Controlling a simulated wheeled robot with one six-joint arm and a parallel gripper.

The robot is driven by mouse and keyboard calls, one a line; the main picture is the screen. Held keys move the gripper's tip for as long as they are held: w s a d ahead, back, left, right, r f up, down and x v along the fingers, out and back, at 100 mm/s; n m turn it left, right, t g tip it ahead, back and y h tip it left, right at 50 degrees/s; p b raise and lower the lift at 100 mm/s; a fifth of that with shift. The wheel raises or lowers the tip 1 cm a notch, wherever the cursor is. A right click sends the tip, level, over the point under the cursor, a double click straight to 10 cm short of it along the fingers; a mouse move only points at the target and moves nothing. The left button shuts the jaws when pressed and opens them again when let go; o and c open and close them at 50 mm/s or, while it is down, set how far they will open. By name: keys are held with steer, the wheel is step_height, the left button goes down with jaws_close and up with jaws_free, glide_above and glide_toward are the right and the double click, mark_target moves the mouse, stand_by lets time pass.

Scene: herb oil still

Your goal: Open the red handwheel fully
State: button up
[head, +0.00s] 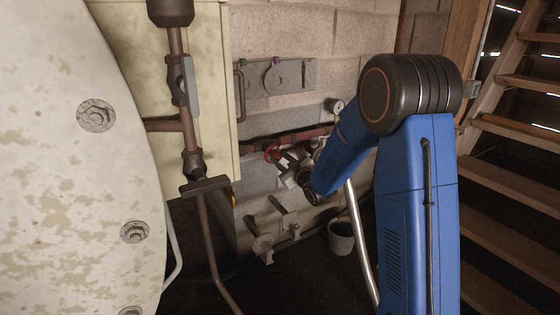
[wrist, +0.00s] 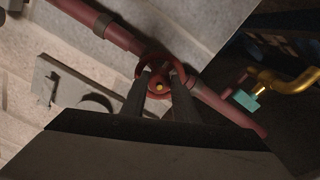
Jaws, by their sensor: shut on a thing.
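The red handwheel (head: 272,153) sits on a red pipe along the block wall in the head view. The lower part of the wheel is partly hidden by the fingers. In the head view my blue arm reaches in from the right, and the fingertips are too small to make out clearly.
The red pipe (wrist: 105,25) runs diagonally behind the wheel. A brass pipe with a teal end (wrist: 246,99) is to the right in the wrist view. A large pale tank (head: 70,150) and a rusty vertical pipe (head: 188,100) stand left. A bucket (head: 341,238) is on the floor.

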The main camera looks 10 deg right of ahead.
steer(key=n, duration=0.7)
steer(key=shift+d, duration=0.1)
steer(key=n, duration=0.4)
steer(key=shift+r, duration=0.1)
steer(key=n, duration=0.4)
steer(key=shift+n, duration=0.3)
steer(key=n, duration=0.6)
steer(key=shift+r, duration=0.15)
steer(key=n, duration=0.6)
steer(key=shift+n, duration=0.3)
steer(key=o, duration=1.1)
steer(key=shift+r, duration=0.1)
steer(key=shift+c, duration=0.2)
